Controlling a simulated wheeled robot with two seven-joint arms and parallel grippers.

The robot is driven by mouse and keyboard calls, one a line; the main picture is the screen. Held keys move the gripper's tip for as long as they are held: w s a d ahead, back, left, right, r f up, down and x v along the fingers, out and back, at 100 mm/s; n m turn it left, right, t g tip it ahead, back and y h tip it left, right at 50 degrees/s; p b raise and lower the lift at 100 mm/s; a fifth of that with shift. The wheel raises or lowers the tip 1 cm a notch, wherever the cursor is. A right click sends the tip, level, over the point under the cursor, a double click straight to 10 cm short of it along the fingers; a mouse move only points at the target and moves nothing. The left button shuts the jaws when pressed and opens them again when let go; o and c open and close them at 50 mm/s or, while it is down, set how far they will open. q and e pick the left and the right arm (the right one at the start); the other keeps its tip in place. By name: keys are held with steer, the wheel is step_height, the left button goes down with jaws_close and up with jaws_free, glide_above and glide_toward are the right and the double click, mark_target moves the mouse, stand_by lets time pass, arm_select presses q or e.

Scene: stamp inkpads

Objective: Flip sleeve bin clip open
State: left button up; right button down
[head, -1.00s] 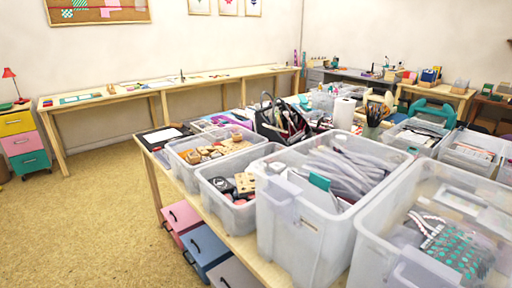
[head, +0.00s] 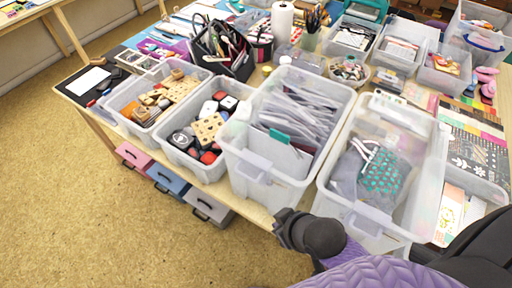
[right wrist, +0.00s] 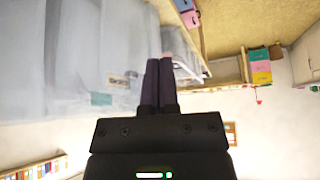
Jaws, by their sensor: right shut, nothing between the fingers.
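The sleeve bin (head: 238,160) is a clear plastic tub holding a stack of grey-white sleeves (head: 300,108) with a teal tab. A pale clip (head: 258,168) is on its front wall below the rim; I cannot tell whether it is latched. My right gripper (head: 284,217) is black and stands at the table's front edge, below and right of the clip and apart from it. In the right wrist view its fingers (right wrist: 158,85) are shut with nothing between them, beside blurred translucent bin walls (right wrist: 70,60). My left gripper is not in view.
A bin with a teal-dotted pouch (head: 385,172) stands right of the sleeve bin. Bins of stamps and inkpads (head: 205,170) and of wooden blocks (head: 148,132) stand to its left. Pink, blue and grey drawers (head: 170,180) are under the table. Floor in front is clear.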

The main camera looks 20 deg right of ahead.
mark_target(252, 179)
step_height(252, 179, up, 8)
steer(key=w+a+n+t+y+p, duration=0.1)
steer(key=w+a+n+t+y, duration=0.1)
steer(key=w+t+y, duration=0.15)
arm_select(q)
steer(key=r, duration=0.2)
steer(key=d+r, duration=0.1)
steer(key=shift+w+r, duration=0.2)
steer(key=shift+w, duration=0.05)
arm_select(e)
steer(key=d+r+t+y, duration=0.2)
steer(key=d+r+y, duration=0.1)
steer(key=d, duration=0.4)
steer(key=shift+w+r+y, duration=0.35)
steer(key=shift+w+y, duration=0.1)
steer(key=shift+y, duration=0.4)
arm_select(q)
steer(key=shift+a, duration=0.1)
arm_select(e)
steer(key=shift+a, duration=0.1)
